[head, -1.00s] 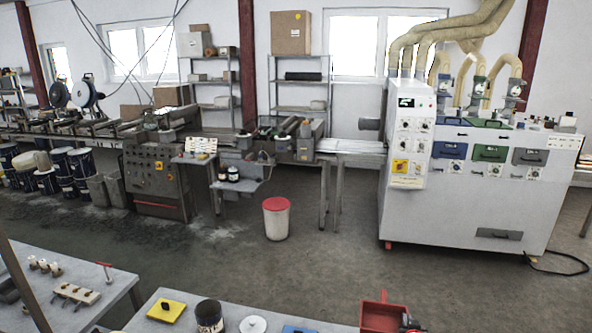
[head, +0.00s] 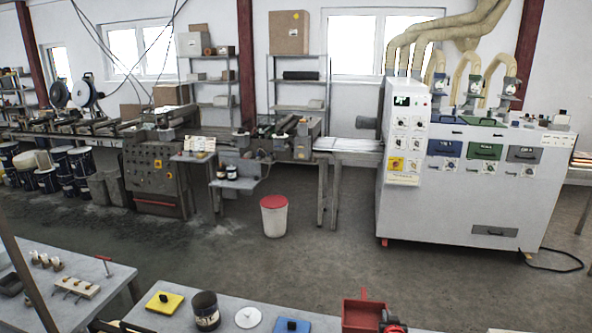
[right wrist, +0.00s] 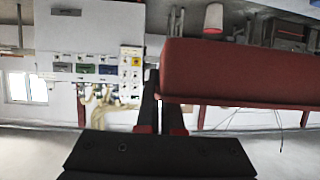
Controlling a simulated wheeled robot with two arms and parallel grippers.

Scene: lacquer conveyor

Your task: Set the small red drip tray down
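The small red drip tray (head: 362,316) is at the bottom of the head view, at the far edge of the near table. A red upright piece stands at its back. My right gripper (head: 392,326) is at its right side, cut off by the picture edge. In the right wrist view the tray (right wrist: 240,75) fills the upper right, and the dark fingers (right wrist: 165,95) are close together at its end, shut on it. Whether its underside touches the table is hidden. A dark shape at the bottom left of the head view may be my left gripper (head: 118,326); its fingers are unclear.
On the near table (head: 225,297) stand a yellow lidded item (head: 164,302), a dark can (head: 205,310), a white lid (head: 248,318) and a blue item (head: 292,326), left of the tray. Open floor lies beyond, with a red-topped bin (head: 274,216) and a large white machine (head: 455,190).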

